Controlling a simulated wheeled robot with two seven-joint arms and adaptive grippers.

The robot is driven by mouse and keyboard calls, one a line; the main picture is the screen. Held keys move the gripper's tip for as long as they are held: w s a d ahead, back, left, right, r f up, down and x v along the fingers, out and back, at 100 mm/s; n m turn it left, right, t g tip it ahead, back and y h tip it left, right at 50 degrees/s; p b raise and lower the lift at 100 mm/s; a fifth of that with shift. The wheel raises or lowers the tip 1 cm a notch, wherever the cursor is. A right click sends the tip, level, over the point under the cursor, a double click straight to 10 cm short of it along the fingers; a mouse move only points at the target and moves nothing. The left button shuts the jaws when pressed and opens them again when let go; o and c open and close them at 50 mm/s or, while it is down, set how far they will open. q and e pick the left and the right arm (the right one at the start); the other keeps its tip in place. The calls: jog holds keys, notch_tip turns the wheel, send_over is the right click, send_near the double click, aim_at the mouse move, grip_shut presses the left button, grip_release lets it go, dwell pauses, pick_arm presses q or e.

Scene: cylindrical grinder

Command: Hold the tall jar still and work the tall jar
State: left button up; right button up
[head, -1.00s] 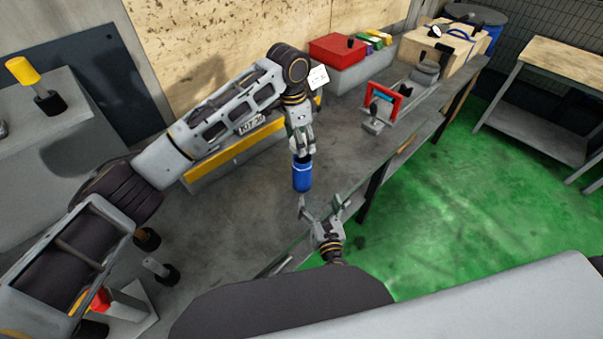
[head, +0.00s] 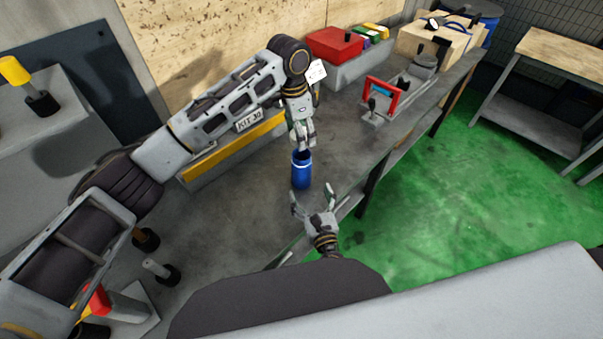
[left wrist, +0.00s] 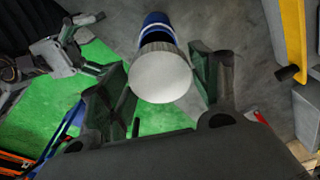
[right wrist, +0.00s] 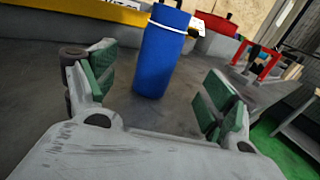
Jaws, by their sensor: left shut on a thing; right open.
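The tall jar (head: 301,173) is blue with a pale band and stands upright on the grey bench. My left gripper (head: 303,147) points down at the jar's top and is shut on it. In the left wrist view a pale round top (left wrist: 160,75) sits between the fingers, with the blue body behind it; the finger contact is partly hidden. My right gripper (head: 312,193) is open and empty at the bench's front edge, just short of the jar.
A red-framed fixture (head: 382,95) stands on the bench to the right, with a red box (head: 334,44) behind. A yellow-edged block (head: 225,158) lies left of the jar. Green floor (head: 430,210) is open beyond the bench. A side table (head: 560,60) stands at the far right.

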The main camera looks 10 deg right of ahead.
aim_at(304, 174)
jog(key=shift+w+a, duration=0.15)
jog(key=shift+w, duration=2.65)
jog(key=shift+w+a, duration=0.1)
jog(key=shift+w, duration=2.65)
jog(key=c, duration=1.6)
pick_arm(q)
jog(key=shift+f, duration=2.5)
pick_arm(e)
jog(key=shift+o, duration=0.2)
pick_arm(q)
jog(key=shift+f, duration=0.1)
jog(key=shift+f, duration=0.8)
jog(key=shift+f, duration=0.5)
pick_arm(e)
grip_shut()
